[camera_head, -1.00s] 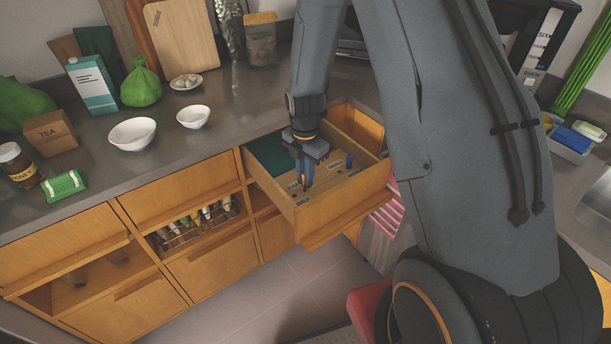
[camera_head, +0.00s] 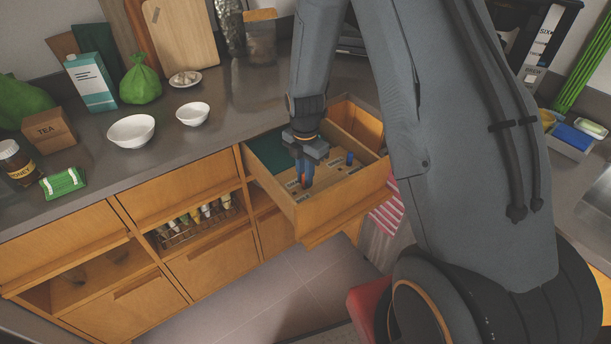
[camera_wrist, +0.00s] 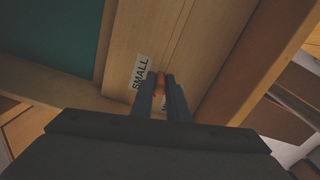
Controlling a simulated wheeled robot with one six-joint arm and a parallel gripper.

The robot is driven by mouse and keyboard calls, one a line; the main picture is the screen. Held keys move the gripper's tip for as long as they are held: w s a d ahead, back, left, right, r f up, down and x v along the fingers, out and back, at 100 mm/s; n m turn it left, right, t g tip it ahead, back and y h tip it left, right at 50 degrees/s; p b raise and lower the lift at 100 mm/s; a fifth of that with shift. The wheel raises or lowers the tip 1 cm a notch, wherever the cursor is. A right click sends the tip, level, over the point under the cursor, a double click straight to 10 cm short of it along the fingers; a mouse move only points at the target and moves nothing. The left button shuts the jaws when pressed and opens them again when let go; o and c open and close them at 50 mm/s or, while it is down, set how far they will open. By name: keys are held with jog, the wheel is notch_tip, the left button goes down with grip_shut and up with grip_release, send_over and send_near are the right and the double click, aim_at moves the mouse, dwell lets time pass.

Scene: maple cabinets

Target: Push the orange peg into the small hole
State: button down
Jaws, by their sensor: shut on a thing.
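My gripper (camera_head: 304,180) reaches down into the open drawer (camera_head: 340,204) and is shut on the orange peg. The orange peg (camera_wrist: 160,84) shows between the fingertips in the wrist view, beside a white label reading SMALL (camera_wrist: 140,72). The peg is close over the wooden board (camera_wrist: 180,45) in the drawer. The small hole cannot be seen; the peg and fingers cover the area next to the label. Whether the peg tip is in the hole cannot be told. A second label is partly hidden behind the fingers.
A dark green panel (camera_head: 271,152) lies at the drawer's left. The drawer's front wall is close to my gripper. Bowls and packages stand on the counter (camera_head: 240,92).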

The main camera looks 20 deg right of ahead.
jog(key=shift+f, duration=0.55)
dwell(0.4)
jog(key=c, duration=1.6)
grip_release()
jog(key=shift+c, duration=0.2)
notch_tip(320, 180, up, 7)
jog(key=shift+r+b, duration=0.2)
jog(key=shift+b, duration=0.9)
jog(key=shift+r, duration=0.2)
jog(key=shift+s+r+m, duration=0.2)
jog(key=shift+r+m, duration=0.05)
jog(key=shift+m, duration=0.05)
jog(key=s+r+m, duration=0.4)
jog(key=s+m, duration=0.4)
jog(key=m, duration=0.3)
jog(key=s+r+m+t, duration=0.1)
jog(key=s+r+m, duration=0.3)
jog(key=s+m, duration=0.5)
jog(key=m, duration=0.3)
jog(key=shift+r, duration=0.25)
